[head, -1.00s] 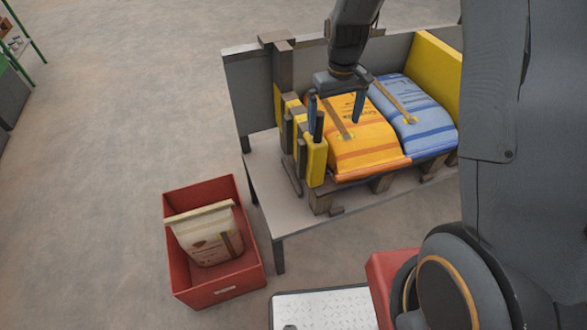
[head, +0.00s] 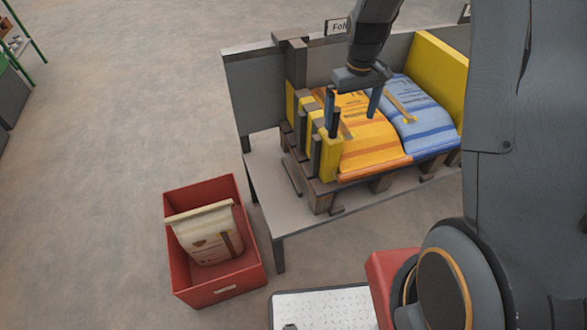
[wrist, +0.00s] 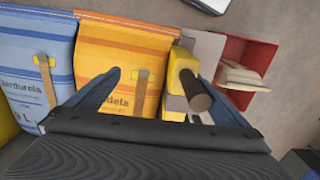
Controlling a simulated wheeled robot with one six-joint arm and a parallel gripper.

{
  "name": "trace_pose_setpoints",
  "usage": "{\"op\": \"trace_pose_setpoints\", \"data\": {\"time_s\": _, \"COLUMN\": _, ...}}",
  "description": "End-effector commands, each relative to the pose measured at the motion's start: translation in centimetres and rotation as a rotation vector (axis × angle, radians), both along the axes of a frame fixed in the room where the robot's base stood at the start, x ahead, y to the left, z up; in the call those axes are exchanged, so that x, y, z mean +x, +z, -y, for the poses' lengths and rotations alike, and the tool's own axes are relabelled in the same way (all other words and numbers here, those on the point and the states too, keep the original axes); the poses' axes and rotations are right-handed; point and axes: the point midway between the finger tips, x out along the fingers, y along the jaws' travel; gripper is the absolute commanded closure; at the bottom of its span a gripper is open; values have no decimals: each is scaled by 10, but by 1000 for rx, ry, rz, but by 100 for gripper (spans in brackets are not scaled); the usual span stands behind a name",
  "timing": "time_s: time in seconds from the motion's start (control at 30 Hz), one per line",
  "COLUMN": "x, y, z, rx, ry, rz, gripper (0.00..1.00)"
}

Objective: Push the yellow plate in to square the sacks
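The yellow plate (head: 330,160) stands upright at the left end of the wooden pallet, against or very near the left side of the orange sack (head: 370,135). A dark round peg (wrist: 193,92) sticks up from the plate. The blue sack (head: 420,110) lies to the right of the orange sack, close to the fixed yellow wall (head: 440,60). My gripper (head: 352,110) is open and points down. Its left finger in the head view is at the peg and its right finger is above the orange sack. In the wrist view the peg is between the fingers, nearer the right one.
A grey table (head: 268,215) carries the pallet, with a grey back panel (head: 252,95) behind. A red crate (head: 218,293) holding a cream sack (head: 208,240) stands on the floor at left.

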Motion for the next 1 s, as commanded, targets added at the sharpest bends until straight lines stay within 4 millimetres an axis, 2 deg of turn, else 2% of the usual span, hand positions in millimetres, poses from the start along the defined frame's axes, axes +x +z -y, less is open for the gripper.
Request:
{"op": "trace_pose_setpoints", "data": {"time_s": 0.17, "x": 6, "y": 0, "z": 22, "rx": -1, "ry": -2, "rz": 0, "gripper": 3}}
{"op": "trace_pose_setpoints", "data": {"time_s": 0.53, "x": 7, "y": 1, "z": 27, "rx": -3, "ry": -5, "rz": 4, "gripper": 3}}
{"op": "trace_pose_setpoints", "data": {"time_s": 0.73, "x": 5, "y": 1, "z": 20, "rx": -4, "ry": -3, "rz": 4, "gripper": 3}}
{"op": "trace_pose_setpoints", "data": {"time_s": 1.0, "x": 1, "y": 1, "z": -1, "rx": -1, "ry": 5, "rz": 2, "gripper": 3}}
